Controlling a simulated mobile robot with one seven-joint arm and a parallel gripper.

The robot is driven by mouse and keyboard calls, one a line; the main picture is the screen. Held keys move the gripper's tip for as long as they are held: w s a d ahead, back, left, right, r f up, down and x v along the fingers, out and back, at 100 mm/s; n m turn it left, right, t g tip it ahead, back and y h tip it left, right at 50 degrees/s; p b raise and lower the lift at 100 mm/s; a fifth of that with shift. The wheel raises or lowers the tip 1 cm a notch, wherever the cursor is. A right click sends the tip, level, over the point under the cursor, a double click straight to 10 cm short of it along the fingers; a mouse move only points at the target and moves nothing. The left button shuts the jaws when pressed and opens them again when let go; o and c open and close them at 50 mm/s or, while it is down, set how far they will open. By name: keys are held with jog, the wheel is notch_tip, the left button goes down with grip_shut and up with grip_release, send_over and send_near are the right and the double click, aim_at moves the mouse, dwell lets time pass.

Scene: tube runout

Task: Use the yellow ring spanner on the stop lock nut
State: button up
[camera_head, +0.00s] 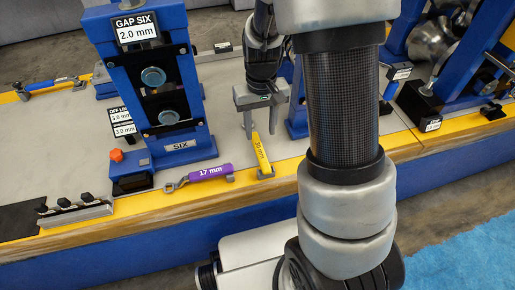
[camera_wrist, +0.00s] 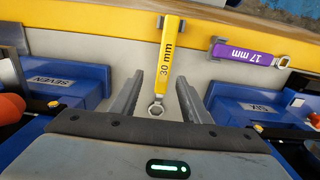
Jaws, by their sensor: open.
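The yellow ring spanner (camera_head: 262,153), marked 30 mm, lies on the bench's yellow front strip, its near end at a small grey holder. In the wrist view the yellow spanner (camera_wrist: 170,55) has its silver ring end toward my gripper. My gripper (camera_head: 262,132) is open and points down over the ring end. In the wrist view the fingers (camera_wrist: 160,80) stand on either side of the spanner, apart from it, with gaps on both sides. I cannot make out the stop lock nut in either view.
A purple 17 mm spanner (camera_head: 210,172) lies to the left. The blue stand marked SIX (camera_head: 182,150) rises behind it, with an orange knob (camera_head: 116,155) at its base. Another blue stand (camera_head: 425,100) is at the right.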

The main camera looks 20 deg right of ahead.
aim_at(258, 145)
notch_tip(258, 145, down, 3)
jog(key=shift+r, duration=0.2)
jog(key=f, duration=0.1)
jog(key=f+b, duration=0.1)
jog(key=f, duration=0.1)
jog(key=f+b, duration=0.1)
jog(key=f, duration=0.1)
jog(key=shift+s+a+f, duration=0.1)
jog(key=shift+s+a, duration=0.05)
jog(key=shift+a, duration=0.2)
grip_shut()
